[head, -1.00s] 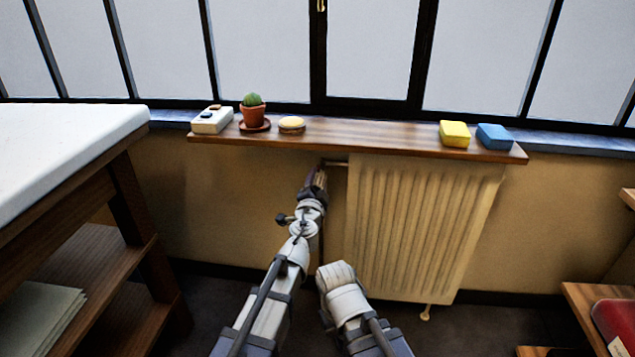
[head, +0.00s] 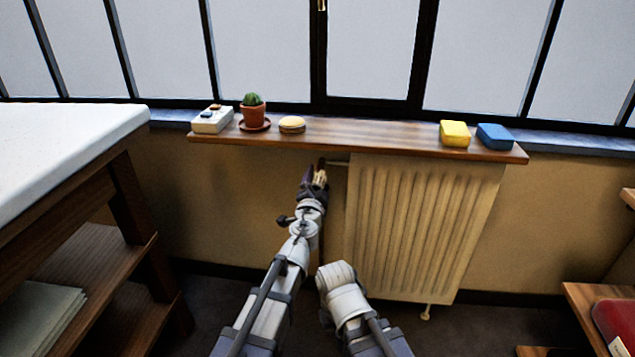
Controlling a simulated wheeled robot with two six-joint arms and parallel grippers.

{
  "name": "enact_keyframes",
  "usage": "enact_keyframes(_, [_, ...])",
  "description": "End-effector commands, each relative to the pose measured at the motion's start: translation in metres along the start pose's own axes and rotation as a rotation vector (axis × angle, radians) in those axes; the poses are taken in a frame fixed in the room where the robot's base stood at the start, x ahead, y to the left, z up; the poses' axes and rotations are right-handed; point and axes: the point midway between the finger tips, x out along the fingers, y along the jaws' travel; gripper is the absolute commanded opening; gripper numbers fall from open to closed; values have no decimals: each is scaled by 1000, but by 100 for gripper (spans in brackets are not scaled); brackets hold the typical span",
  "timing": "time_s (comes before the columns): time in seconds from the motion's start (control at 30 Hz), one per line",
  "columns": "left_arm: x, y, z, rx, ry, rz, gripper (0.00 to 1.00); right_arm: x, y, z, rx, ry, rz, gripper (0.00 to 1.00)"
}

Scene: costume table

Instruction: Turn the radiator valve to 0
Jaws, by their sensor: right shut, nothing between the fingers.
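The ribbed cream radiator (head: 422,235) is mounted under the wooden sill. A short pipe (head: 338,163) leaves its upper left corner, where the valve is. My left gripper (head: 315,172) is at the end of this pipe, just under the sill's front edge. Dark finger parts and a small tan part show there. The valve's dial and its number cannot be made out, nor can the gripper's hold on it. My right arm's end (head: 337,275) is low, in front of the radiator's lower left. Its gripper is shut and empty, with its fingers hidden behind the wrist.
The sill (head: 365,135) overhangs the radiator. On it are a white box (head: 212,121), a potted cactus (head: 253,113), a round tan item (head: 292,125), a yellow block (head: 454,134) and a blue block (head: 494,136). A white-topped table (head: 65,150) stands at left.

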Motion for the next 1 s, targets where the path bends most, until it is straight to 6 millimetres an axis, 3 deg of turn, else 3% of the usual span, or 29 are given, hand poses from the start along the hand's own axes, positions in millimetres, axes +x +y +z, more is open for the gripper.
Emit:
enact_keyframes(0.37, [-7, 0, 0, 2, 1, 0, 84, 0, 0, 0, 0, 0, 0, 0])
enact_keyframes(0.8, [-71, 0, 0, 1, 0, 0, 84, 0, 0, 0, 0, 0, 0, 0])
enact_keyframes(1.0, [-79, 0, 0, 1, 0, 0, 84, 0, 0, 0, 0, 0, 0, 0])
